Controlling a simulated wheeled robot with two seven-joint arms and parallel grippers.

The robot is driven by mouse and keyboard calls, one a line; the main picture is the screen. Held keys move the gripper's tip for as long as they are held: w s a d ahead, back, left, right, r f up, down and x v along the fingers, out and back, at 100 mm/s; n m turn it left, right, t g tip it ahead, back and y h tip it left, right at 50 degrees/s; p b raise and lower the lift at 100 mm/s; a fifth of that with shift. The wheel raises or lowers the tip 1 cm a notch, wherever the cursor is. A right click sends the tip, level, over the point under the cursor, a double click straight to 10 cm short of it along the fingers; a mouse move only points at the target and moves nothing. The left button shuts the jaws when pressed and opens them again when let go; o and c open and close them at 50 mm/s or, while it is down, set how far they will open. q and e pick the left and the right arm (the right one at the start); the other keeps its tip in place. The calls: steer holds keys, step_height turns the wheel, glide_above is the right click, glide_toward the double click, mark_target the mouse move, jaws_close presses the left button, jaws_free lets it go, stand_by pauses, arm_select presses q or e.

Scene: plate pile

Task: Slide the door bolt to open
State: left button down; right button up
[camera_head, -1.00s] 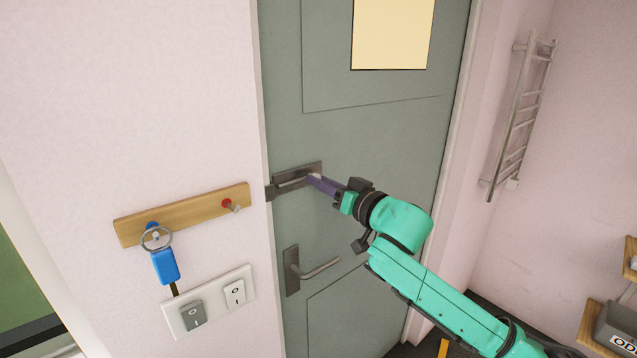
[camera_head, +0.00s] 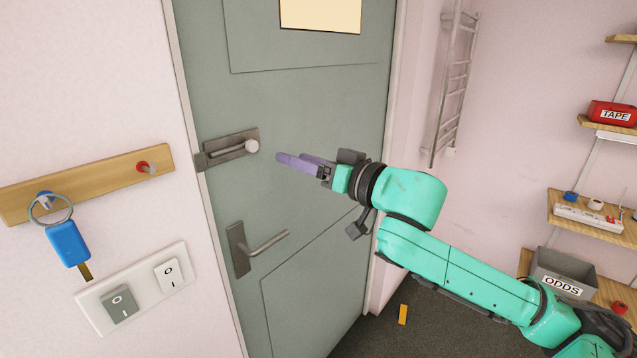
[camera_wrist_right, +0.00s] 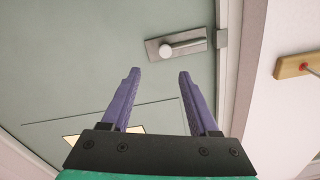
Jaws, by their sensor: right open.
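The door bolt (camera_head: 225,150) is a grey metal plate with a round pale knob (camera_head: 252,146), mounted on the grey-green door (camera_head: 300,110) above the lever handle. The knob sits at the plate's right end, away from the door frame. A small dark keeper (camera_head: 200,161) is at the frame edge. My right gripper (camera_head: 291,160) is open and empty, to the right of the knob and apart from it. In the right wrist view the bolt knob (camera_wrist_right: 166,50) shows just beyond the open purple fingertips (camera_wrist_right: 160,74). My left gripper is not in view.
A lever handle (camera_head: 262,245) is below the bolt. On the left wall are a wooden key rack (camera_head: 110,178) with a blue-tagged key (camera_head: 68,243) and a switch panel (camera_head: 135,290). A towel rail (camera_head: 453,85) and shelves (camera_head: 590,215) are to the right.

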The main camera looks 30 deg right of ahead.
steer(key=b+v, duration=0.3)
steer(key=v, duration=0.1)
steer(key=shift+s, duration=0.1)
stand_by(0.4)
